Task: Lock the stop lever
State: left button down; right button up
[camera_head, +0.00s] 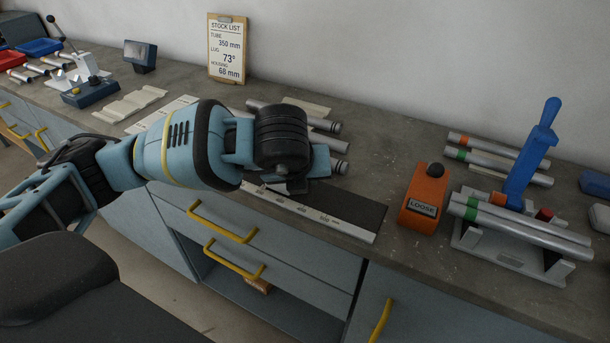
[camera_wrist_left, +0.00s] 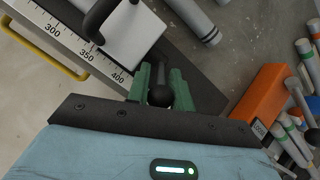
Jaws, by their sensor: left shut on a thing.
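My left gripper (camera_wrist_left: 160,88) has its green fingers closed around a round black knob (camera_wrist_left: 160,97), which I take to be the end of the stop lever. The knob is beside a pale stop block (camera_wrist_left: 138,38) on the dark measuring bench (camera_head: 352,206), near the 350 to 400 marks of its scale (camera_wrist_left: 90,58). In the head view my left wrist and gripper (camera_head: 290,180) cover the stop and lever, so the lever's angle is hidden there. An orange box (camera_head: 424,190) right of the bench reads "LOOSE". My right gripper is not in view.
A white jig (camera_head: 508,260) with a blue upright handle (camera_head: 530,155) and several tubes stands at the right. More tubes (camera_head: 325,124) lie behind my gripper. A stock list board (camera_head: 227,50) leans on the wall. Worktop between bench and orange box is clear.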

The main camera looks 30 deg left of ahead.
pick_arm(q)
jog(key=c, duration=1.5)
grip_release()
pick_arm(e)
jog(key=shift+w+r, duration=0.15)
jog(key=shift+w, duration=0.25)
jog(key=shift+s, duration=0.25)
